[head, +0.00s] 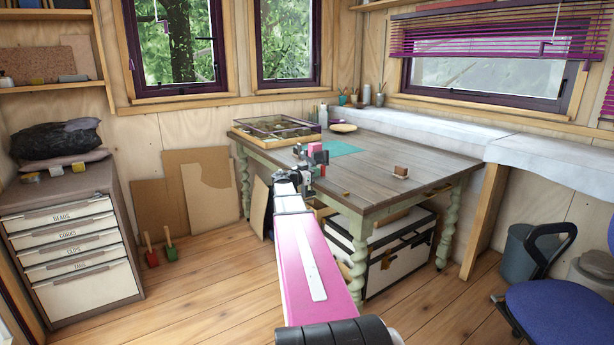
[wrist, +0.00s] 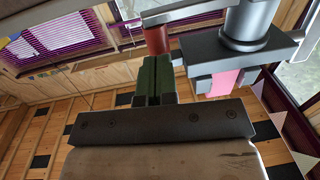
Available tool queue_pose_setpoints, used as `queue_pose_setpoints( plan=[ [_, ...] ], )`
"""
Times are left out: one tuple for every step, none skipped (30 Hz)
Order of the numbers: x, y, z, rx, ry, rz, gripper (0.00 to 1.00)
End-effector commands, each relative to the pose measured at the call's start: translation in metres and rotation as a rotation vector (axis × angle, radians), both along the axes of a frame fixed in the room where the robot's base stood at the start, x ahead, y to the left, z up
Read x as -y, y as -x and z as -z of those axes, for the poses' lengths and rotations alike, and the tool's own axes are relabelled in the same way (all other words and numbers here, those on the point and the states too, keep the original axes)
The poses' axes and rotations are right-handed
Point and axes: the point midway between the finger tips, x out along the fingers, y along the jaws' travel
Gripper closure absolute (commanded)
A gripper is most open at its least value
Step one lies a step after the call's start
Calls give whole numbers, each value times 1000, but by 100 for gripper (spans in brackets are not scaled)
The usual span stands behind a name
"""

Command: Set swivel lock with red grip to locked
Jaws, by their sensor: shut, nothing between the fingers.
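The red grip (wrist: 157,40) shows in the wrist view as a short upright cylinder on a thin grey bar. My gripper (wrist: 153,68) has its two dark green fingers closed together, with the tips right by the near end of the red grip; I cannot tell whether they touch. Nothing is between the fingers. To the right is a thick grey post on a dark bracket (wrist: 237,50), with a pink block (wrist: 228,82) below it.
The wooden table (head: 400,155) has a shallow glazed case (head: 275,130), a teal mat (head: 343,148) and a small brown block (head: 401,171) on it. A black and white chest (head: 390,265) stands below. A drawer cabinet (head: 70,240) is at left, a blue chair (head: 560,305) at right.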

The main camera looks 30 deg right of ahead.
Motion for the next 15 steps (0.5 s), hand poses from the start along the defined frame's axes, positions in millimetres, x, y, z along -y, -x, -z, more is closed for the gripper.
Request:
queue_pose_setpoints(
  plan=[
    [5,-1,0,0,0,1,100],
    [6,-1,0,0,0,1,100],
    [8,-1,0,0,0,1,100],
    [9,-1,0,0,0,1,100],
    [10,-2,0,0,0,1,100],
    [10,-2,0,0,0,0,100],
    [10,-1,0,0,0,0,100],
    [10,-1,0,0,0,0,100],
    [10,-1,0,0,0,0,100],
    [10,-1,0,0,0,0,100],
    [10,-1,0,0,0,0,100],
    [10,-1,0,0,0,0,100],
    [10,-1,0,0,0,0,100],
    [10,-1,0,0,0,0,100],
    [10,-1,0,0,0,0,100]
  ],
)
